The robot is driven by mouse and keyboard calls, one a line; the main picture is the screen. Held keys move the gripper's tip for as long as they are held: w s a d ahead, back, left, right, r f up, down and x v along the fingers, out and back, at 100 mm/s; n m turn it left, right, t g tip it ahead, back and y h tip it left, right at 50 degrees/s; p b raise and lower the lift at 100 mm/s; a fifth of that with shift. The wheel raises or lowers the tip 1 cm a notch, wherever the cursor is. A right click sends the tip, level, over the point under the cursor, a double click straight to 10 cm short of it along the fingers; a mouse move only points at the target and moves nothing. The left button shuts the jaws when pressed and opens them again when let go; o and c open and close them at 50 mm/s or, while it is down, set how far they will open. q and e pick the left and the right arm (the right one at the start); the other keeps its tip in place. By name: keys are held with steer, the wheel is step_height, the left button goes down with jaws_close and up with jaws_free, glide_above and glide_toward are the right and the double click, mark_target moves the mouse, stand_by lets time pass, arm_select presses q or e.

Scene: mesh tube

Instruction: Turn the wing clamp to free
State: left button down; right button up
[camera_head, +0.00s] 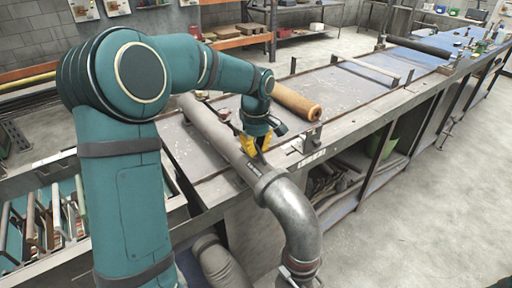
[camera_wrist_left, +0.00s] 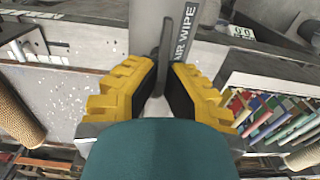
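At the elbow's lower end is a metal band with a small projecting part (camera_head: 303,270), perhaps the wing clamp; I cannot tell for certain. My left gripper (camera_head: 256,150) points down over the tube, close to its dark label. My right gripper is out of view.
A brown roll (camera_head: 296,103) lies on the bench (camera_head: 345,92) behind my left gripper. Racks of long-handled items (camera_head: 45,215) stand at lower left. Shelves sit under the bench (camera_head: 400,140). The floor at right (camera_head: 430,200) is clear.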

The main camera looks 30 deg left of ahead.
arm_select(q)
steer(key=shift+m, duration=0.3)
steer(key=m+p, duration=0.1)
steer(key=m, duration=0.1)
steer(key=shift+m+p, duration=0.3)
steer(key=shift+m, duration=0.1)
steer(key=m+p, duration=0.1)
steer(key=m, duration=0.3)
steer(key=shift+m+p, duration=0.3)
steer(key=shift+p, duration=0.05)
steer(key=m+p, duration=0.1)
steer(key=m, duration=0.4)
steer(key=shift+p, duration=0.35)
steer(key=shift+f+m+p, duration=0.1)
steer(key=shift+m+p, duration=0.5)
steer(key=shift+m, duration=1.8)
steer(key=c, duration=1.1)
jaws_free()
